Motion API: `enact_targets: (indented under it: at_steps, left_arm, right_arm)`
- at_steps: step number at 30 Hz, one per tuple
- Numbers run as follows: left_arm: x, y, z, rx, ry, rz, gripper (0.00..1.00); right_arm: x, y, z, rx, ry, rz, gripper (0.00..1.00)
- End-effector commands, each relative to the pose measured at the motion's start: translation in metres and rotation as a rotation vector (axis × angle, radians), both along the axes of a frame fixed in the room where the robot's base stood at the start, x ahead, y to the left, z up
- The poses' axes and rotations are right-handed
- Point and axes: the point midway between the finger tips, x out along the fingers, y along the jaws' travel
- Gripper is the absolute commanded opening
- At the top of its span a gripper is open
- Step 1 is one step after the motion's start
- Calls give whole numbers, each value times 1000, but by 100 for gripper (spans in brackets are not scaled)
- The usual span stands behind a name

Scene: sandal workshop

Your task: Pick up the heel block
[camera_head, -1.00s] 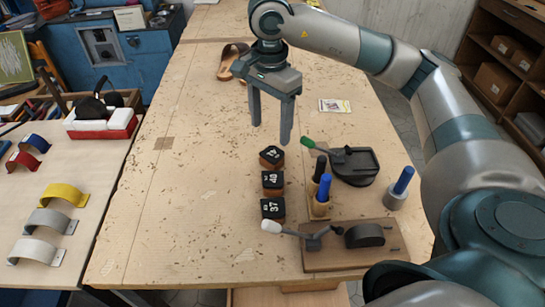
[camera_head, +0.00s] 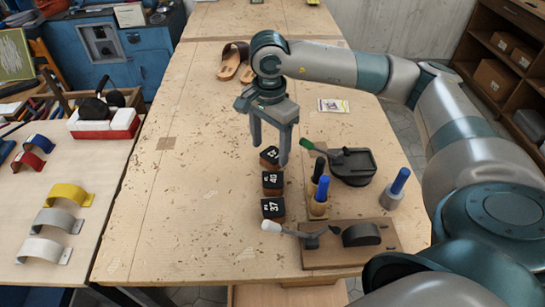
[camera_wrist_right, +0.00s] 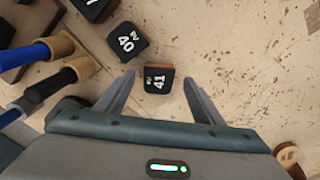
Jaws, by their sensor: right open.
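Three small dark blocks with brown sides and white numbers stand in a column on the wooden table. They are the block marked 41 (camera_wrist_right: 158,80), the block marked 40 (camera_head: 272,182) and the block marked 37 (camera_head: 272,208). My right gripper (camera_head: 271,157) is open and points down over the 41 block, the farthest of the three. In the right wrist view the 41 block lies between the open fingertips (camera_wrist_right: 159,76), with a gap on both sides. I cannot tell whether the fingertips are beside it or still above it. My left gripper is not in view.
Right of the blocks are blue- and black-handled tools in holders (camera_head: 318,205), a black tray (camera_head: 353,167) with a green-handled tool, and a wooden board (camera_head: 350,257) with a black half-round piece. Sandals (camera_head: 234,62) lie far back. The table left of the blocks is clear.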

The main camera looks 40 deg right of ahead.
Motion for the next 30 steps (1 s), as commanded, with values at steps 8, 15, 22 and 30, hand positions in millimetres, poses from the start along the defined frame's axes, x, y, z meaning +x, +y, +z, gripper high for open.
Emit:
enact_targets:
  at_steps: [8, 15, 22, 30]
  left_arm:
    - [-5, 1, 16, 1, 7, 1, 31]
    - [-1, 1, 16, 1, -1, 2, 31]
    - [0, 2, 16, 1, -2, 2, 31]
    - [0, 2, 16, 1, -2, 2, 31]
  right_arm:
    - [-4, 3, -28, 1, 2, 0, 62]
    - [-3, 2, -31, 0, 0, 0, 62]
    - [-3, 3, -31, 1, 0, 0, 62]
    - [-3, 3, -31, 1, 0, 0, 18]
